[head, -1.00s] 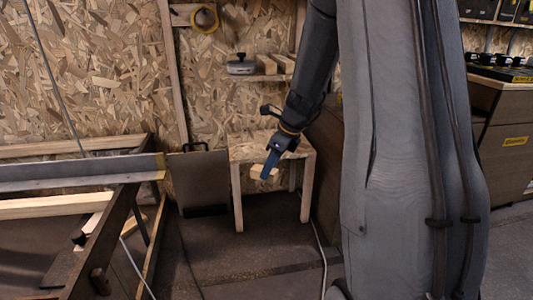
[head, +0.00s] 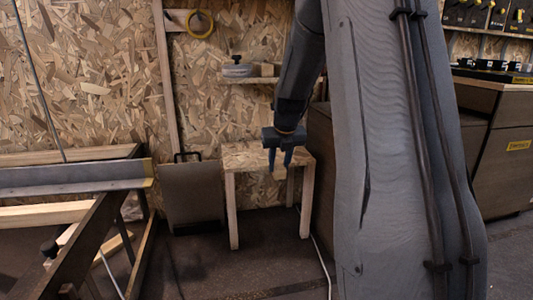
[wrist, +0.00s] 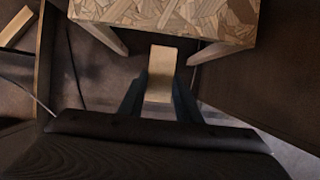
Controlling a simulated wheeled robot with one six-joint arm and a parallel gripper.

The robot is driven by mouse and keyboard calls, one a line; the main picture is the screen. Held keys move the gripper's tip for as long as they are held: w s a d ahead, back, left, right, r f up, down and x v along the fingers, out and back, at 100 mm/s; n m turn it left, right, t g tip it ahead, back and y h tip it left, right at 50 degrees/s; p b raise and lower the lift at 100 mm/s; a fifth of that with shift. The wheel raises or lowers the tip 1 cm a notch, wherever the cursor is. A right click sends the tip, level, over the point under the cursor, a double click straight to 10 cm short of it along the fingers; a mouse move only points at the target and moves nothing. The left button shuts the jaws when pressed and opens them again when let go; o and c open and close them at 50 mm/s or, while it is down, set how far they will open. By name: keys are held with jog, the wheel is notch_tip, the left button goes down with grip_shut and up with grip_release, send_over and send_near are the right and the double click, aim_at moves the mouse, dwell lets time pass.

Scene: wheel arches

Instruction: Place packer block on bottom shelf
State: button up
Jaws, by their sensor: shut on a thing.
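My gripper (head: 279,168) points down in front of the small OSB-topped table, its two blue fingers shut on a pale wooden packer block (head: 279,174). In the wrist view the block (wrist: 160,72) sits between the fingertips (wrist: 158,97) and sticks out beyond them, just short of the table edge. The block appears held clear of the table; exact height is hard to tell. A wall shelf (head: 250,81) hangs behind and above the table; which shelf counts as the bottom one is not clear.
The OSB-topped table (head: 243,160) stands against the wall. The wall shelf holds a dark-knobbed tool (head: 236,68) and wood pieces (head: 266,70), partly behind my arm. A grey panel (head: 193,192) leans left of the table. A dark cabinet (head: 322,170) is close on the right.

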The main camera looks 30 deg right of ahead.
aim_at(276, 161)
jog(key=w+d+b, duration=0.1)
jog(key=w, duration=0.2)
jog(key=w+d+b, duration=0.1)
jog(key=w+b, duration=0.1)
jog(key=w, duration=0.2)
jog(key=w+d+b, duration=0.1)
jog(key=w, duration=0.3)
jog(key=shift+f+b, duration=0.15)
jog(key=shift+b, duration=0.25)
jog(key=shift+w+d, duration=0.25)
jog(key=shift+w, duration=0.45)
jog(key=shift+w+d, duration=0.2)
jog(key=shift+w, duration=0.5)
jog(key=shift+w+d, duration=0.25)
jog(key=shift+w, duration=0.45)
jog(key=o, duration=1.1)
jog(key=shift+f, duration=0.1)
jog(key=shift+c, duration=0.2)
jog(key=v, duration=0.3)
jog(key=shift+s+r, duration=0.1)
jog(key=shift+r, duration=0.2)
jog(key=s+a+p, duration=0.1)
jog(key=s, duration=0.2)
jog(key=s+a+p, duration=0.1)
jog(key=s, duration=0.3)
jog(key=s+a+p, duration=0.1)
jog(key=s, duration=0.3)
jog(key=shift+s+a+f, duration=0.15)
jog(key=shift+s+a, duration=0.05)
